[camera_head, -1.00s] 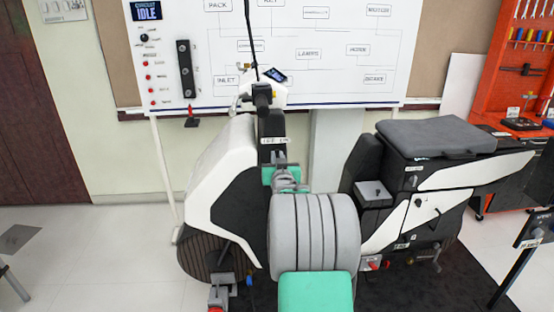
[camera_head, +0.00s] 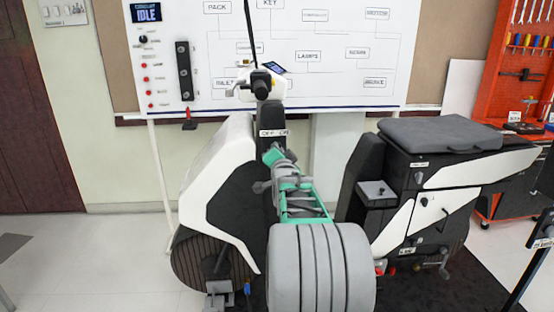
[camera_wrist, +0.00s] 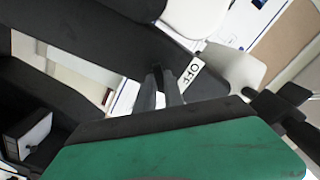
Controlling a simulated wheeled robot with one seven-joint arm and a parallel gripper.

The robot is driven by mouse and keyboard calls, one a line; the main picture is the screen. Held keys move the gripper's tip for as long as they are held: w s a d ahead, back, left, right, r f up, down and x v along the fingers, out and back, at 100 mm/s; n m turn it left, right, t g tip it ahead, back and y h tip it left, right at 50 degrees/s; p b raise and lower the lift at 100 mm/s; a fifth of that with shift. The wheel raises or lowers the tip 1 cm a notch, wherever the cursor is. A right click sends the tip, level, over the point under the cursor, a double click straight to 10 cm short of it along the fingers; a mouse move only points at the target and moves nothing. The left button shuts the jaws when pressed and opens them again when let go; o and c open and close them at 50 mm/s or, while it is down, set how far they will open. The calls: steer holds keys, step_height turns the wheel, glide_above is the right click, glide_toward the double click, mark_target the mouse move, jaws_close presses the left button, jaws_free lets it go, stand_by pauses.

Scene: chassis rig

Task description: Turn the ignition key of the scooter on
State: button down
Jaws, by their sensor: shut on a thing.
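The black and white scooter (camera_head: 222,178) stands in front of me, with a small white OFF/ON label (camera_head: 273,133) on its dark steering column. My gripper (camera_head: 272,157) is at the column just below this label, and my arm hides part of the column. In the wrist view, my grey fingers (camera_wrist: 161,84) are close together against the dark column, beside the label (camera_wrist: 192,73). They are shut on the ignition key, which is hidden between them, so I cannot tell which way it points.
A white board (camera_head: 330,60) behind the scooter carries a wiring diagram, switches and a display (camera_head: 146,12) reading IDLE. The scooter's seat (camera_head: 437,134) is to the right. An orange tool rack (camera_head: 520,90) stands at the far right.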

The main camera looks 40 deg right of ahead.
steer(key=shift+m+b, duration=0.8)
steer(key=shift+m, duration=0.4)
steer(key=shift+r, duration=0.1)
steer(key=c, duration=1.4)
jaws_free()
steer(key=shift+w, duration=0.1)
steer(key=shift+c, duration=0.2)
steer(key=v, duration=0.7)
steer(key=shift+s+a, duration=0.25)
steer(key=shift+s, duration=0.1)
